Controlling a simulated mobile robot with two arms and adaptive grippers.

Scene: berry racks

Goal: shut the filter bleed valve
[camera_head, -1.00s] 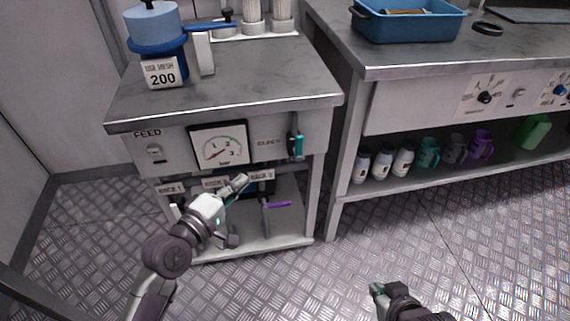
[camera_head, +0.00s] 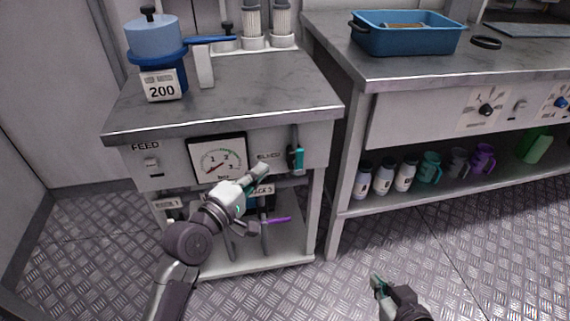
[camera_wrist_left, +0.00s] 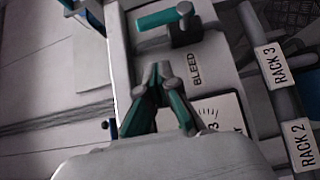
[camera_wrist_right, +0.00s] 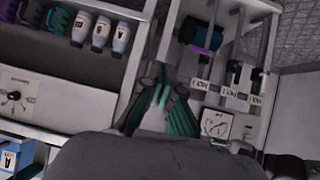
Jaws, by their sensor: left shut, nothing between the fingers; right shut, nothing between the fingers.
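The bleed valve has a teal handle (camera_head: 297,158) that hangs upright on the right of the cabinet front, beside the BLEED label. In the left wrist view the teal handle (camera_wrist_left: 156,20) and its grey pivot lie just beyond the fingertips, with a gap between. My left gripper (camera_head: 260,171) is shut and empty, in front of the cabinet, left of and a little below the handle. My right gripper (camera_head: 377,282) is shut and empty, low over the floor, away from the valve.
A pressure gauge (camera_head: 218,158) and a FEED switch (camera_head: 151,165) are left of the valve. Below are rack levers, one purple (camera_head: 277,220). A blue filter housing (camera_head: 157,50) stands on top. The right bench (camera_head: 400,68) holds a blue tray (camera_head: 405,38); bottles and mugs are beneath.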

